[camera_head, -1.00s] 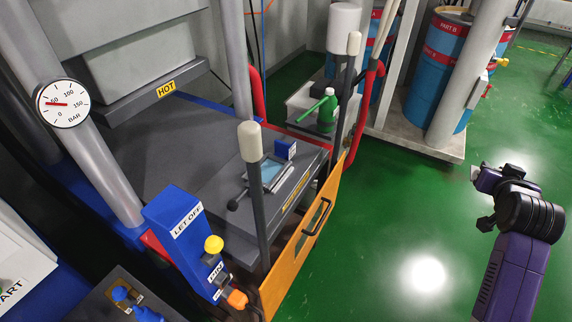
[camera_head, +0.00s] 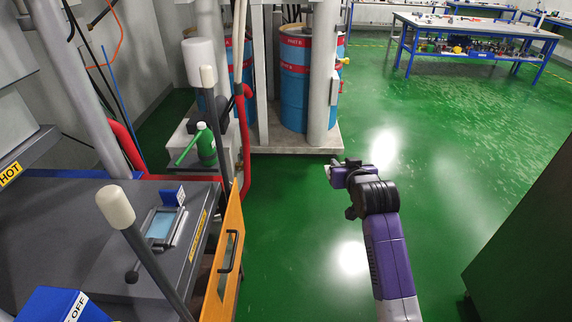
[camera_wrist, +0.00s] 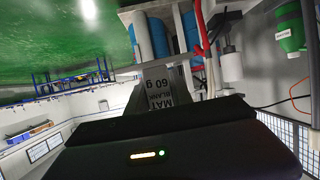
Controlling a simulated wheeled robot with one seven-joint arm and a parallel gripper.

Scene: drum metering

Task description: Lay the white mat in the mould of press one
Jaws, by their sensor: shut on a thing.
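My gripper (camera_head: 334,171) is held out over open green floor at the middle right of the head view, shut on a small white mat (camera_head: 327,170). In the wrist view the mat (camera_wrist: 162,94) shows its printed face, "MAT BLANK 60 g", beyond the dark gripper body; its full outline is hidden. The mould (camera_head: 161,224), a small grey frame with a light blue inside, sits on the dark press table at the left of the head view. A small blue tag (camera_head: 173,196) stands at its back. My gripper is well to the right of the mould.
An orange gate (camera_head: 228,262) with a black handle stands along the press table's right side. Pale-capped posts (camera_head: 116,207) rise near the mould. Blue drums (camera_head: 294,80) and a green can (camera_head: 205,147) stand behind. A dark block (camera_head: 530,230) is at right. The floor between is clear.

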